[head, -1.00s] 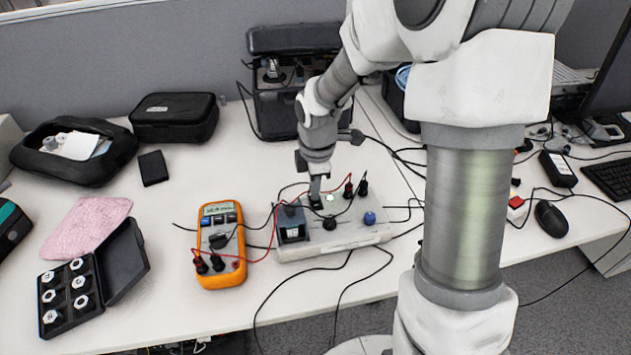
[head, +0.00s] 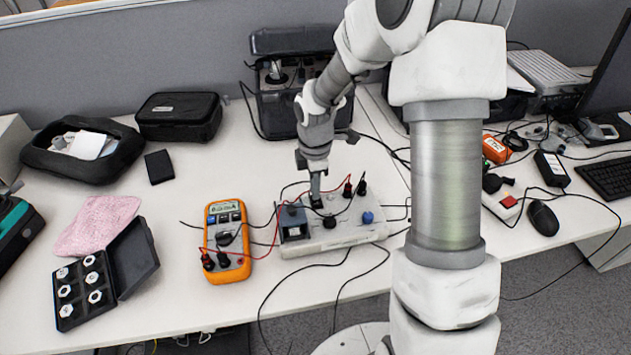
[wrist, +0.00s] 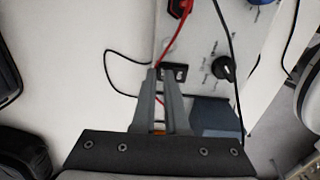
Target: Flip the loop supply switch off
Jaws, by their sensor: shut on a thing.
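The loop supply box (head: 350,238) is a pale unit on the desk with a dark block, a black knob (head: 329,222), a blue knob (head: 367,217) and plugged leads. My gripper (head: 316,202) points down at its top face and hides most of the switch. In the wrist view, my fingers (wrist: 161,74) are close together at the black loop supply switch (wrist: 180,72), shut on it. The black knob (wrist: 223,68) is to the right. The small lamp (wrist: 168,46) beyond the switch looks pale and unlit. The switch's exact position is hard to see.
An orange multimeter (head: 226,240) stands left of the box, joined by red and black leads; its display is too small to read. Black leads loop over the desk's front edge. An open case of white nuts (head: 107,272) and a pink cloth (head: 97,225) lie at left.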

